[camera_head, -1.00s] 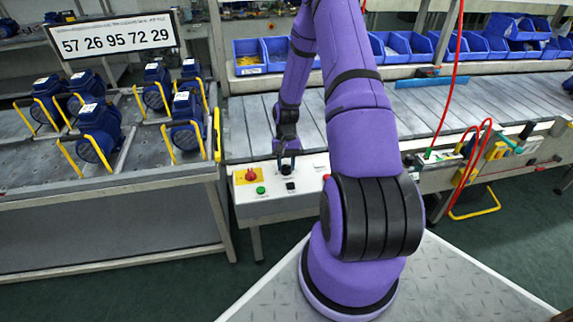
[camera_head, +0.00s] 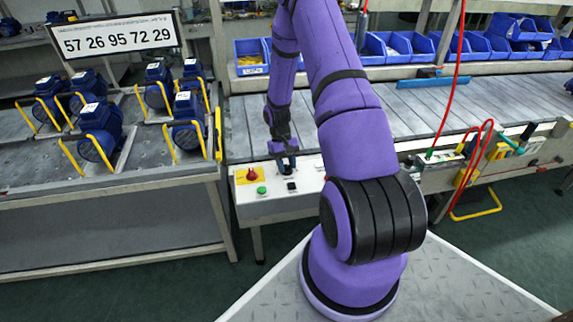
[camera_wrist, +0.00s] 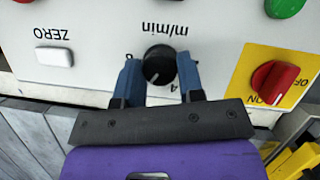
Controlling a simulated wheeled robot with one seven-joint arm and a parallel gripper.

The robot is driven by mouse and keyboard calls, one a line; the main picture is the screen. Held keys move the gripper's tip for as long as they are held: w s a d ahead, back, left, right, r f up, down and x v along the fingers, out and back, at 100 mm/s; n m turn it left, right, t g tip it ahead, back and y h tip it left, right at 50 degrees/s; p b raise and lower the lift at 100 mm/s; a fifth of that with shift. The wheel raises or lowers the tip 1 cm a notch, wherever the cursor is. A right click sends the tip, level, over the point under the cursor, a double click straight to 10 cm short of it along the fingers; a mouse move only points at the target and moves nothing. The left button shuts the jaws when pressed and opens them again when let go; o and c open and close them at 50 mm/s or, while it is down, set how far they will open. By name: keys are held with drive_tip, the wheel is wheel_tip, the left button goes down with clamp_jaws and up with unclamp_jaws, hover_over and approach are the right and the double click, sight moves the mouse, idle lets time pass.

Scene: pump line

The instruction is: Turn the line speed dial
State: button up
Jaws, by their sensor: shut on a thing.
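The line speed dial (camera_wrist: 159,65) is a round black knob with a small white mark, on the white control panel (camera_wrist: 95,20). An upside-down "m/min" label shows beside it in the wrist view. My gripper (camera_wrist: 159,70) has its two blue fingers on either side of the knob and is shut on it. In the head view my gripper (camera_head: 286,164) is down at the panel, and it largely hides the dial there.
A red switch on a yellow plate (camera_wrist: 270,82) and a white ZERO button (camera_wrist: 54,56) flank the dial. A green button (camera_head: 261,190) is on the same panel. A rack of blue pumps (camera_head: 98,130) stands left; the conveyor (camera_head: 430,105) lies behind, mostly bare.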

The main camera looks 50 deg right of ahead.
drive_tip(key=o, duration=0.9)
drive_tip(key=v, duration=1)
drive_tip(key=shift+w+d+r, duration=0.1)
drive_tip(key=shift+w+r, duration=0.05)
drive_tip(key=shift+r, duration=0.2)
